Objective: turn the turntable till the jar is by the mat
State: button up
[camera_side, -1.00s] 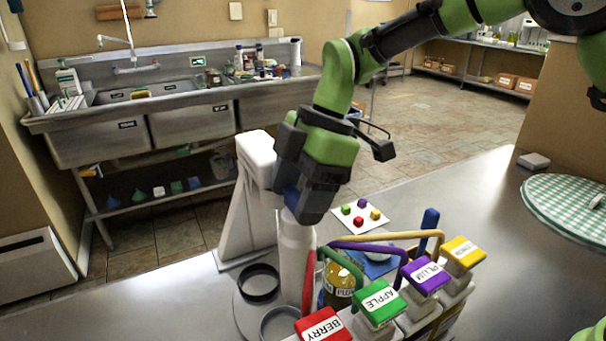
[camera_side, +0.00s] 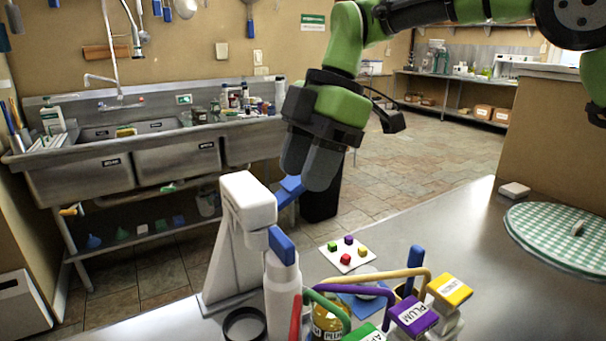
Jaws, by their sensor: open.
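The jar (camera_side: 326,318) is amber with a label reading PLUM. It stands at the bottom edge of the view, partly hidden by the coloured handles and cut off below. A black ring (camera_side: 245,325) sits left of a white bottle-shaped column (camera_side: 283,296); the turntable beneath is almost wholly out of frame. A blue mat (camera_side: 368,306) lies behind the jar, partly hidden. My gripper (camera_side: 309,178) is open and points down, above and behind the column. A blue part (camera_side: 290,187) shows by its fingertips; whether they touch cannot be told.
Labelled coloured tops, including a purple PLUM one (camera_side: 413,313), crowd the front. A green checked round cloth (camera_side: 560,235) lies right; the counter between is clear.

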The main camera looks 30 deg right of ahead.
aim_at(284, 240)
jog(key=a+m+h, duration=0.1)
jog(key=m, duration=0.3)
jog(key=a+m+h, duration=0.1)
jog(key=m, duration=0.3)
jog(key=a+m+h, duration=0.1)
jog(key=m, duration=0.4)
jog(key=shift+s+r, duration=0.15)
jog(key=shift+s, duration=0.2)
jog(key=m, duration=0.2)
jog(key=m+h, duration=0.1)
jog(key=m, duration=0.1)
jog(key=shift+s+a+r+m, duration=0.1)
jog(key=shift+a+m, duration=0.3)
notch_tip(284, 240, down, 10)
jog(key=shift+r, duration=0.1)
jog(key=shift+c, duration=0.2)
grip_shut()
